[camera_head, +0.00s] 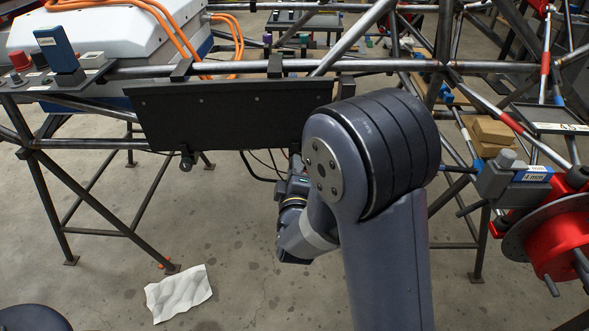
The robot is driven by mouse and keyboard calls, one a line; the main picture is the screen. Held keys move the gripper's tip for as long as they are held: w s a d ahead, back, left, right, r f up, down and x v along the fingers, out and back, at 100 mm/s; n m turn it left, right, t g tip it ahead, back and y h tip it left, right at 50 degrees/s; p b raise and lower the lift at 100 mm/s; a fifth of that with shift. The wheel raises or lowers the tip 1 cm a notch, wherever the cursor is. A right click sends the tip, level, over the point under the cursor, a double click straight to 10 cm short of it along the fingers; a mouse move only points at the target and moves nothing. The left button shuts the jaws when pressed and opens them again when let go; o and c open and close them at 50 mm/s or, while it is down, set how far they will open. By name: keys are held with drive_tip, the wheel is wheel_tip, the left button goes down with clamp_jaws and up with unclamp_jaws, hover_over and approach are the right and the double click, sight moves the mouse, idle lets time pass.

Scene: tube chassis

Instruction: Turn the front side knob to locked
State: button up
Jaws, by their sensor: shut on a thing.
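A long black panel (230,110) hangs from the chassis's front tube. A small dark knob (186,161) sticks out below its left part, with nothing touching it. My gripper (296,162) is up against the lower edge of the panel's right end, largely hidden behind my own arm. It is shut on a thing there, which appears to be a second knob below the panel. That knob and the fingertips are too covered to show its angle or any locked mark.
A white battery box (110,35) with orange cables (175,35) stands behind the panel at left. A red brake hub (565,240) stands at right. White crumpled paper (178,293) lies on the open floor.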

drive_tip(key=o, duration=1)
drive_tip(key=shift+c, duration=0.2)
drive_tip(key=s+p, duration=0.1)
drive_tip(key=s, duration=0.9)
drive_tip(key=shift+s, duration=0.4)
drive_tip(key=shift+w+d, duration=0.1)
drive_tip(key=w+b, duration=0.1)
drive_tip(key=w, duration=0.9)
drive_tip(key=shift+w, duration=0.35)
